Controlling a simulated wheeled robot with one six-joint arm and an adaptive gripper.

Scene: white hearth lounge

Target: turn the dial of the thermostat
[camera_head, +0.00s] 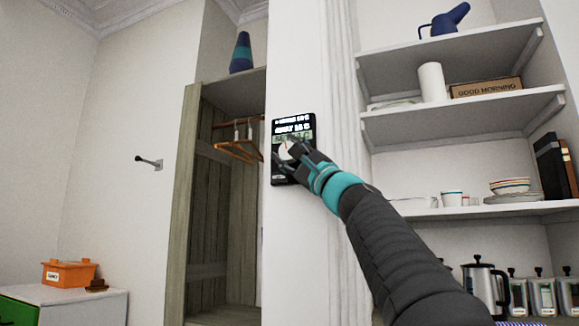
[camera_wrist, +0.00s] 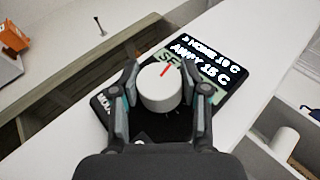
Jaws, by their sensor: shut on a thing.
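The thermostat (camera_head: 294,126) is a black panel on the white wall between the wardrobe and the shelves. Its lit screen (camera_wrist: 212,62) shows lines reading HOME 19 C and AWAY 15 C in the wrist view. The dial (camera_wrist: 159,88) is a white round knob with a red mark pointing toward the screen side. My gripper (camera_wrist: 163,92) has a finger on each side of the dial and is shut on it. In the head view my gripper (camera_head: 293,155) reaches the panel from the lower right and hides part of the dial.
An open wooden wardrobe (camera_head: 190,200) with orange hangers stands left of the thermostat. Wall shelves (camera_head: 450,123) with crockery and a jug are at the right. A wall hook (camera_head: 150,161) and an orange box (camera_head: 69,273) on a white cabinet are further left.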

